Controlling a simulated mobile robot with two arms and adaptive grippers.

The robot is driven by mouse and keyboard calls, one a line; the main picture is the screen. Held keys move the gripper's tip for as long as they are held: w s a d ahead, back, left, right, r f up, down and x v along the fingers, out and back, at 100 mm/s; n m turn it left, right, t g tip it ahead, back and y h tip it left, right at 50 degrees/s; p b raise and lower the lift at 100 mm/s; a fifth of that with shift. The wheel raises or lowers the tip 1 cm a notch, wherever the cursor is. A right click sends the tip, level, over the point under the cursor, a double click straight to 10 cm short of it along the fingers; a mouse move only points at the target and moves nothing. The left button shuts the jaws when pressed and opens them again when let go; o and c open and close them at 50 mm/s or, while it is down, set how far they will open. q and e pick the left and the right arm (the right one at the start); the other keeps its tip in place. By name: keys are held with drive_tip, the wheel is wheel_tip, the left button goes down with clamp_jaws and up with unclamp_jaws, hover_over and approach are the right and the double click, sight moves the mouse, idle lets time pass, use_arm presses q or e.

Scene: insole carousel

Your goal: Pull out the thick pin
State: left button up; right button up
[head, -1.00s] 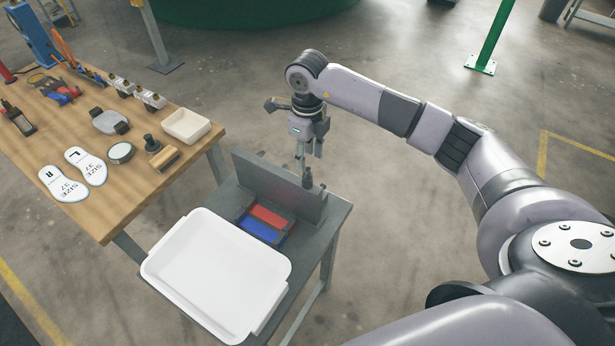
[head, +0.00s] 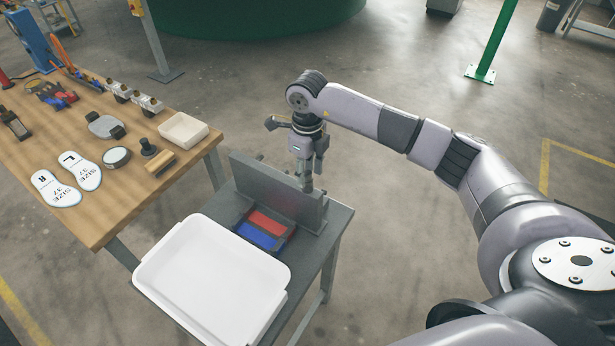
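My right gripper (head: 307,180) points down at the right end of an upright grey plate (head: 270,187) on the small grey table. Its fingertips are at a small dark knob-like part beside the plate's top edge, which may be the thick pin; the fingers largely hide it. I cannot tell whether the fingers are open or shut on it. A second small stub (head: 259,157) shows at the plate's top edge further left. My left gripper is not in view.
In front of the plate lie a red block (head: 270,223) and a blue block (head: 256,236) in a dark holder. A white tray (head: 140,287) is nearer. The wooden table (head: 100,212) at left holds insoles (head: 56,190), a cream box (head: 183,130) and tools.

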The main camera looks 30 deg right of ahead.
sight(307, 172)
drive_tip(key=shift+b, duration=0.3)
idle(0.5)
drive_tip(key=shift+c, duration=0.3)
clamp_jaws()
drive_tip(key=shift+r, duration=0.15)
idle(0.6)
drive_tip(key=shift+r+p, duration=1.6)
drive_tip(key=shift+r, duration=1.3)
wheel_tip(307, 172, up, 7)
drive_tip(key=p, duration=0.3)
